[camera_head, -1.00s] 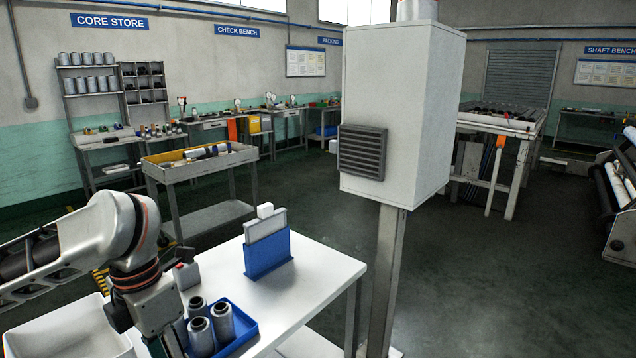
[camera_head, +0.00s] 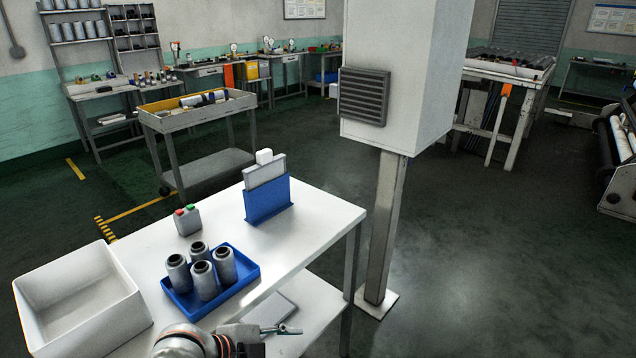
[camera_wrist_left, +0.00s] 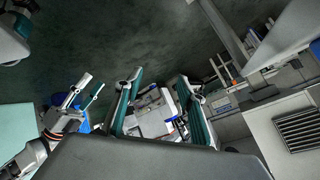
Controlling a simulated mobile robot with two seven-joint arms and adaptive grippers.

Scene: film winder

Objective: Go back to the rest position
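My left gripper (camera_head: 284,329) shows at the bottom edge of the head view, pointing right, in front of the table's near edge. In the left wrist view its two teal-padded fingers (camera_wrist_left: 160,80) stand wide apart with nothing between them. Another gripper, which I take as my right one (camera_wrist_left: 90,89), shows at the left of that view; its fingers look apart and empty. The right gripper is not in the head view. The blue tray (camera_head: 256,270) on the white table (camera_head: 325,216) holds several grey spools (camera_head: 204,279), all upright.
A white bin (camera_head: 126,318) is at the table's left. A button box (camera_head: 187,220) and a blue holder (camera_head: 268,202) with a grey plate stand farther back. A cabinet (camera_head: 405,70) on a post (camera_head: 386,230) rises beyond the table's right side. Open floor lies at right.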

